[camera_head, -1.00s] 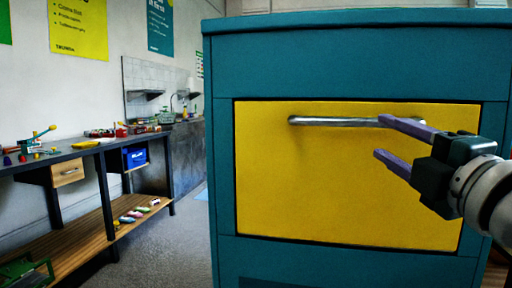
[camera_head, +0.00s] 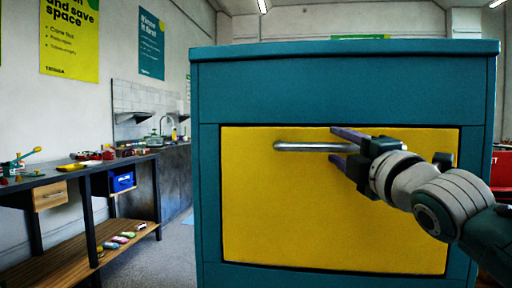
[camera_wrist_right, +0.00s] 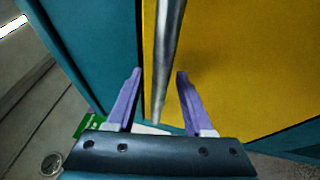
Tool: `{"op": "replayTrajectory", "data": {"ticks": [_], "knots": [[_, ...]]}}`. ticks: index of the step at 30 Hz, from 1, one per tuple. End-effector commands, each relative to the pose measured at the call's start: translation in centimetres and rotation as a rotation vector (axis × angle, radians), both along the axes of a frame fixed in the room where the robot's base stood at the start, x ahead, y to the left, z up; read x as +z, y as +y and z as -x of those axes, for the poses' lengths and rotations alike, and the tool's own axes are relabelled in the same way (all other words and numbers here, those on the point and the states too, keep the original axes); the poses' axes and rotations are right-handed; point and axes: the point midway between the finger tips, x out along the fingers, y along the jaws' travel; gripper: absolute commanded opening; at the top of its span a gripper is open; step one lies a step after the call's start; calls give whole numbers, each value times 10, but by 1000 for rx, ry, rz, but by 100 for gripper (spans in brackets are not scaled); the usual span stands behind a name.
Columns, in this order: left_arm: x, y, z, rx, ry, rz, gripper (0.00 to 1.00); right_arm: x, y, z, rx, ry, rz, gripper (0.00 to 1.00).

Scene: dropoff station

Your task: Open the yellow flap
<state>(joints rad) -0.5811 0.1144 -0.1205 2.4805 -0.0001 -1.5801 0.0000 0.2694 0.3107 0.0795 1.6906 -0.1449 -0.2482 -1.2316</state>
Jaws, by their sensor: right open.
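The yellow flap (camera_head: 300,215) is shut, set into the front of a teal cabinet (camera_head: 330,92). A horizontal metal bar handle (camera_head: 300,147) runs along its upper part. My right gripper (camera_head: 338,147) is open, with purple fingers, one above and one below the bar's right part. In the right wrist view, the handle (camera_wrist_right: 168,40) passes between the two open fingers of the gripper (camera_wrist_right: 159,72), and the yellow flap (camera_wrist_right: 250,60) fills the right side. I see no clear finger contact with the bar. My left gripper is not in view.
A workbench (camera_head: 60,180) with small tools and a lower wooden shelf (camera_head: 75,255) stands along the left wall. Grey floor (camera_head: 175,245) lies free between bench and cabinet. A red object (camera_head: 502,170) shows at the far right edge.

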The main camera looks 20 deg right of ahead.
Motion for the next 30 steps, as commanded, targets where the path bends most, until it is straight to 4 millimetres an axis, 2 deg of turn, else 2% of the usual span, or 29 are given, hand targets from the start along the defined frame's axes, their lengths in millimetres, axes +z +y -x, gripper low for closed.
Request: {"op": "replayTrajectory", "data": {"ticks": [2,14,30], "knots": [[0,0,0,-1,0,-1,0,0,0,0,0,0,0,46],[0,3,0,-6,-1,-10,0,0,0,0,0,0,-1,1],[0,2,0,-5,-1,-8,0,0,0,0,0,0,-1,0]]}}
